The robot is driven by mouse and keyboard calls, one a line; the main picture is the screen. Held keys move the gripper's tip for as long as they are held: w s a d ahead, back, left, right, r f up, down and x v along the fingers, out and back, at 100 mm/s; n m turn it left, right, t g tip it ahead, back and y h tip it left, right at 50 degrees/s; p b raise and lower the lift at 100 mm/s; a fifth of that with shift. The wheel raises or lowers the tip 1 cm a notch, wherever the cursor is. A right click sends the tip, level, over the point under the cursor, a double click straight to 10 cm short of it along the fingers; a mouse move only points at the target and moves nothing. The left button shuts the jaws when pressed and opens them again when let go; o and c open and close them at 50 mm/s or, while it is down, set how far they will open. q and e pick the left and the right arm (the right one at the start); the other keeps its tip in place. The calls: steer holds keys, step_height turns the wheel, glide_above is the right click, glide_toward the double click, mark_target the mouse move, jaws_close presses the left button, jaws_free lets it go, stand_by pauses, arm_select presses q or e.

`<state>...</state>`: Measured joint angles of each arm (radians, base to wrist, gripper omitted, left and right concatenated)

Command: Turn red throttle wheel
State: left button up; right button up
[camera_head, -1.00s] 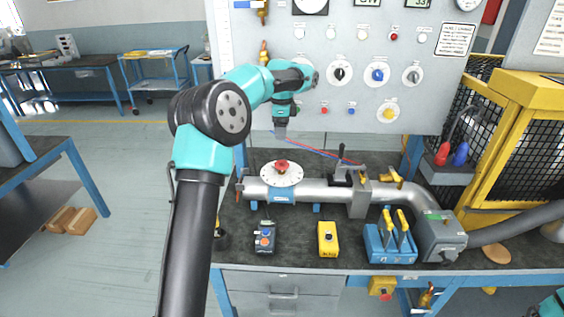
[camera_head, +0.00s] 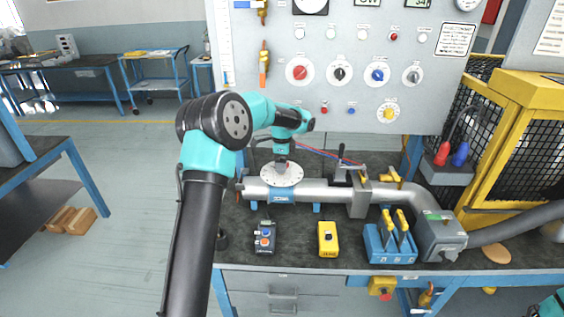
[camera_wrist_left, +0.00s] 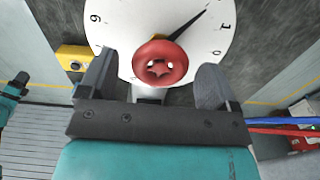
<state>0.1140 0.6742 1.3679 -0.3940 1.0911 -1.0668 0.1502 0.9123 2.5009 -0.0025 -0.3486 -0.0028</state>
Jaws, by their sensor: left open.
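The red throttle wheel (camera_wrist_left: 160,62) sits at the middle of a white numbered dial (camera_wrist_left: 190,20) with a dark pointer. In the wrist view my left gripper (camera_wrist_left: 155,75) is open, with one finger on each side of the wheel; I cannot tell whether they touch it. In the head view the dial (camera_head: 293,176) lies on top of the silver pipe, and my left gripper (camera_head: 282,166) is pointed down over it, mostly hiding the wheel. My right gripper is not in view; only a bit of teal shows at the lower right corner.
The silver pipe (camera_head: 330,193) runs along the bench with a clamp and yellow valve handle. In front stand a grey control box (camera_head: 265,238), a yellow box (camera_head: 328,239) and a blue lever unit (camera_head: 390,243). An upright panel (camera_head: 345,35) with knobs rises behind.

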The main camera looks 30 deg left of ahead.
arm_select(q)
steer(key=shift+c, duration=0.5)
steer(key=c, duration=0.8)
